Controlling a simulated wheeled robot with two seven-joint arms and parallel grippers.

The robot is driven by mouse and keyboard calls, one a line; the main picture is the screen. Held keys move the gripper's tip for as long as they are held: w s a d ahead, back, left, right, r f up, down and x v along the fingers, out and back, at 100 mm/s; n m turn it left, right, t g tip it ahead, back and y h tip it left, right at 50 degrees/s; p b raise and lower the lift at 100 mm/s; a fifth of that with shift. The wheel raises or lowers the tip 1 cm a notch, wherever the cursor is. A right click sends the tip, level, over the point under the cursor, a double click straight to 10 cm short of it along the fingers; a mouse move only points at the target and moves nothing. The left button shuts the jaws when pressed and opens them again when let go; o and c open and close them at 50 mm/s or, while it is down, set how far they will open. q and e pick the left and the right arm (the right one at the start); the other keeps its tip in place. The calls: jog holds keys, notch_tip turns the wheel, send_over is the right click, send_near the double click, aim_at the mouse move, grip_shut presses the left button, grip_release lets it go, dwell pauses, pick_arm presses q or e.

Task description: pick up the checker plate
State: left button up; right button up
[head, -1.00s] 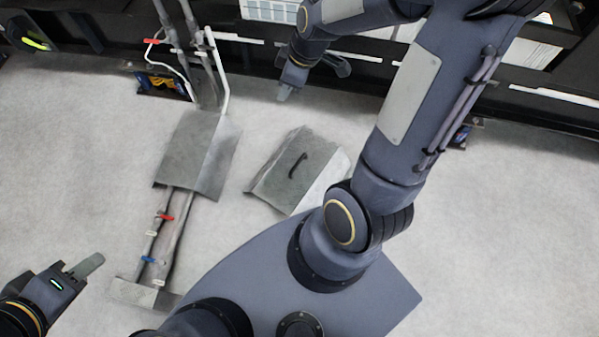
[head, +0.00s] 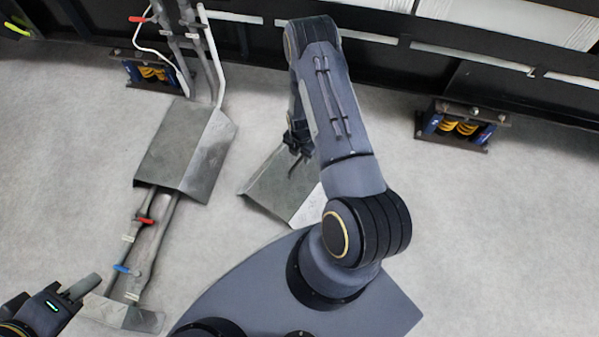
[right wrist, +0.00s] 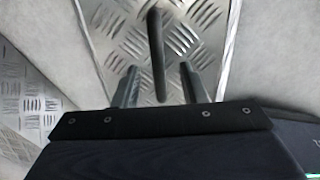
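The checker plate (head: 270,185) is a bent grey metal sheet lying on the floor in the middle of the head view, partly hidden by my right arm. In the right wrist view its diamond tread (right wrist: 120,40) and dark bar handle (right wrist: 156,50) show. My right gripper (head: 294,150) is over the plate. In the right wrist view its two fingers (right wrist: 160,82) are apart, with the handle running between them and a gap on each side. My left gripper (head: 90,285) is at the lower left, away from the plate; its finger opening cannot be made out.
A second bent plate (head: 180,150) covers pipes (head: 150,235) with red and blue levers at the left. Mounts with yellow coils (head: 460,127) sit under the dark frame (head: 390,65) at the back. Floor to the right is clear.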

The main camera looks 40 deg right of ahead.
aim_at(299, 160)
jog(key=f+b, duration=0.1)
jog(key=f, duration=0.1)
jog(key=f+b, duration=0.1)
jog(key=f, duration=0.1)
jog(key=shift+w+a+f, duration=0.1)
jog(key=shift+a+f, duration=0.1)
jog(key=shift+c, duration=0.2)
grip_shut()
dwell(1.0)
